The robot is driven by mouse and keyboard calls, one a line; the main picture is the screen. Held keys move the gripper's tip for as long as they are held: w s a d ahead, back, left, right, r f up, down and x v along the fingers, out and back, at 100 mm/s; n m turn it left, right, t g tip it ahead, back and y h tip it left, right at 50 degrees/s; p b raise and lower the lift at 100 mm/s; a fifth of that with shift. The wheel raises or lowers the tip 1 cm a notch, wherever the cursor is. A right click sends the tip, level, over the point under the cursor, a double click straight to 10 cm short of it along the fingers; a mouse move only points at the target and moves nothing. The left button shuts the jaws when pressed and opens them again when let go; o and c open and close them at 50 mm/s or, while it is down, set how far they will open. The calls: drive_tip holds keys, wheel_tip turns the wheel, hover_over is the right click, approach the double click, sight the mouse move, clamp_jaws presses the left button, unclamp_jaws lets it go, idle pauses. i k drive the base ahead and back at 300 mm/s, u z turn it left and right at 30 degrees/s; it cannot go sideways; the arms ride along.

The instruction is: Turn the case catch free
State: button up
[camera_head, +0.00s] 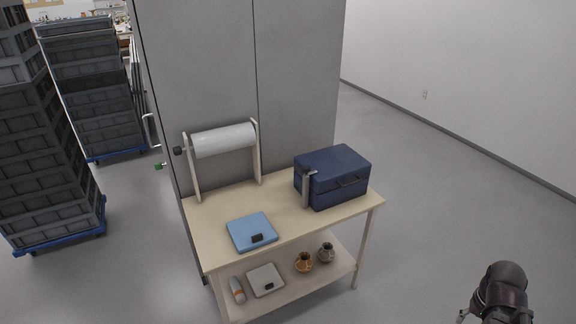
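A dark blue case (335,170) stands closed at the right end of the table. A grey upright catch (306,190) with a dark top is against its left front edge. A dark carrying handle shows on the case's front right face. The catch looks upright; its fine detail is too small to tell. Part of my arm shows at the lower right edge of the picture, well apart from the case, over the floor. My gripper's fingertips cannot be made out in this view.
The pale table (210,205) also bears a blue scale (251,232) and a paper roll on a stand (224,140). Its lower shelf (325,282) holds a grey scale, two small pots and a rolled item. Tall grey cabinets stand behind; stacked crates (50,170) stand left. Floor at right is clear.

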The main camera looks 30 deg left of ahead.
sight(306, 168)
drive_tip(key=u, duration=0.8)
drive_tip(key=i, duration=0.95)
drive_tip(key=u, duration=0.55)
